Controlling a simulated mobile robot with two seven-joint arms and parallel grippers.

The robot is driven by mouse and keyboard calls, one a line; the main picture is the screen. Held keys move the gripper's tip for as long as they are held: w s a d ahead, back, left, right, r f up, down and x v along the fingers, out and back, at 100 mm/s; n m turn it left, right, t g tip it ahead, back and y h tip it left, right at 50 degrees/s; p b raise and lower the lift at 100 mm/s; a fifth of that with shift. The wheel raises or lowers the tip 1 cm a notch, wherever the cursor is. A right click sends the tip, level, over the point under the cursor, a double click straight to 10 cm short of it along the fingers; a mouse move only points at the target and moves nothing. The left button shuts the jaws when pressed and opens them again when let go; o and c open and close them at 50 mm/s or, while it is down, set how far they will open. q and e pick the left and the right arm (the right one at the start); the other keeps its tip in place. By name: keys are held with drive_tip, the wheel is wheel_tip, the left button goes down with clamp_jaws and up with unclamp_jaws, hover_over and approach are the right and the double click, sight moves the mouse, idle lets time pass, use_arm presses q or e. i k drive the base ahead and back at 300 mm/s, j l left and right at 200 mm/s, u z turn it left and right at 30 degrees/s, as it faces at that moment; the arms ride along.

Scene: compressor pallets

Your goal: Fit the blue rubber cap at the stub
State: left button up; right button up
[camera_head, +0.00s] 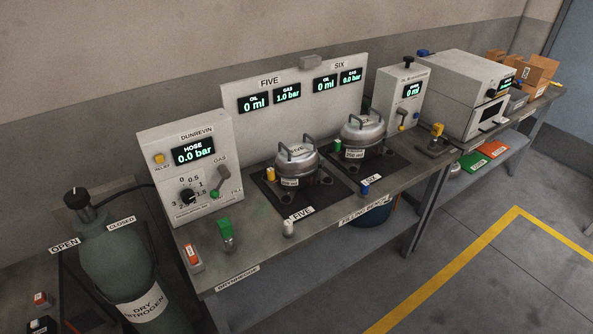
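A small blue piece that looks like the rubber cap (365,187) is at the front of the filling bench (262,246), by the SIX label. Two silver compressors stand on dark pads: one at FIVE (297,160) and one at SIX (362,131). A yellow fitting (270,174) is at the left of compressor FIVE, and a green one (337,146) is at the left of compressor SIX. I cannot tell which part is the bare stub. Neither of my grippers is in view.
A white hose panel (195,165) stands at the bench's left end, beside a nitrogen cylinder (115,255). A small pale piece (288,228) and a green fitting (226,230) are near the front edge. A white machine (465,88) stands farther right. The floor in front is clear.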

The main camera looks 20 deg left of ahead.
sight(365, 185)
drive_tip(key=i+l+u, duration=0.1)
drive_tip(key=u, duration=0.35)
drive_tip(key=l+u, duration=0.1)
drive_tip(key=u, duration=0.35)
drive_tip(key=l+u, duration=0.15)
drive_tip(key=u, duration=0.3)
drive_tip(key=i+l+u, duration=0.1)
drive_tip(key=u, duration=0.35)
drive_tip(key=l+u, duration=0.25)
drive_tip(key=k+l+u, duration=0.2)
drive_tip(key=l, duration=0.25)
drive_tip(key=l+u, duration=0.25)
drive_tip(key=l, duration=0.15)
drive_tip(key=k+l, duration=0.1)
drive_tip(key=l, duration=0.25)
drive_tip(key=k+l, duration=0.15)
drive_tip(key=l, duration=0.2)
drive_tip(key=k+l+u, duration=0.1)
drive_tip(key=l, duration=0.25)
drive_tip(key=k+l, duration=0.1)
drive_tip(key=l, duration=0.25)
drive_tip(key=k+l+u, duration=0.1)
drive_tip(key=l, duration=0.2)
drive_tip(key=k, duration=0.05)
